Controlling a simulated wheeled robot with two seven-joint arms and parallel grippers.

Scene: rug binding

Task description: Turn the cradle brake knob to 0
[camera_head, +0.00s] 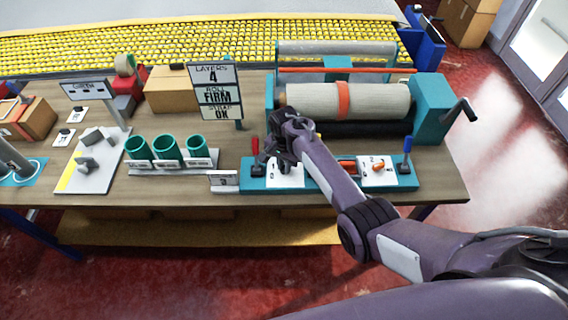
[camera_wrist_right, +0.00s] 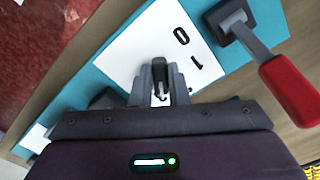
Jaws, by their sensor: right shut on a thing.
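My right gripper (camera_head: 280,160) is over the left part of the teal control strip at the bench's front edge. In the right wrist view, its fingers (camera_wrist_right: 160,90) are shut on a small dark knob (camera_wrist_right: 159,72). The knob stands on a white plate (camera_wrist_right: 140,45) printed with 0 (camera_wrist_right: 181,36) and 1 (camera_wrist_right: 197,62). The fingers hide the knob's base, and I cannot tell exactly which mark it points to. In the head view the gripper covers the knob, and part of its white plate (camera_head: 290,178) shows. My left gripper is not in view.
A red-handled lever (camera_head: 255,147) stands close left of my right gripper; it also shows in the wrist view (camera_wrist_right: 292,88). An orange knob (camera_head: 378,166) and a blue lever (camera_head: 407,147) are to the right. The roll (camera_head: 370,100) lies behind. Green cups (camera_head: 167,147) stand left.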

